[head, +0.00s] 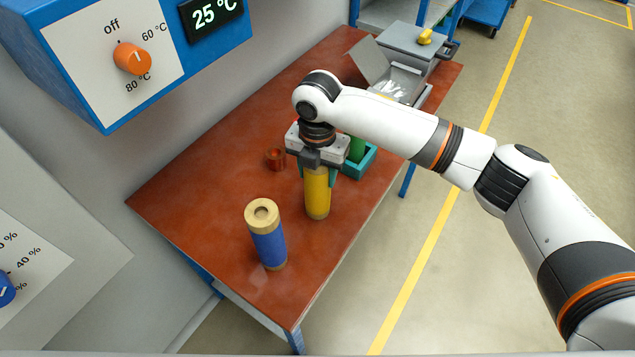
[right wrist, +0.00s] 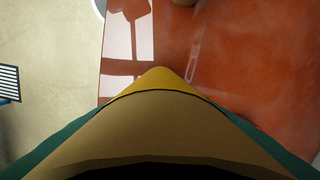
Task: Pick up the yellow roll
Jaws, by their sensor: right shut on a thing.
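The yellow roll (head: 317,196) stands upright on the red-brown table (head: 200,180) in the head view. My right gripper (head: 318,172) is over its top from above, with green fingers on both sides, shut on the roll. In the right wrist view the roll's brown end and yellow side (right wrist: 160,79) fill the lower middle, between the green fingers (right wrist: 160,140). I cannot tell whether the roll's foot touches the table. My left gripper is not in view.
A blue roll (head: 269,245) with tan ends stands nearer the front. A small red-brown cup (head: 275,159) is left of my gripper. A teal tray (head: 367,164) with a green roll (head: 357,149) is behind it. A grey box (head: 400,80) with an open lid stands at the far end.

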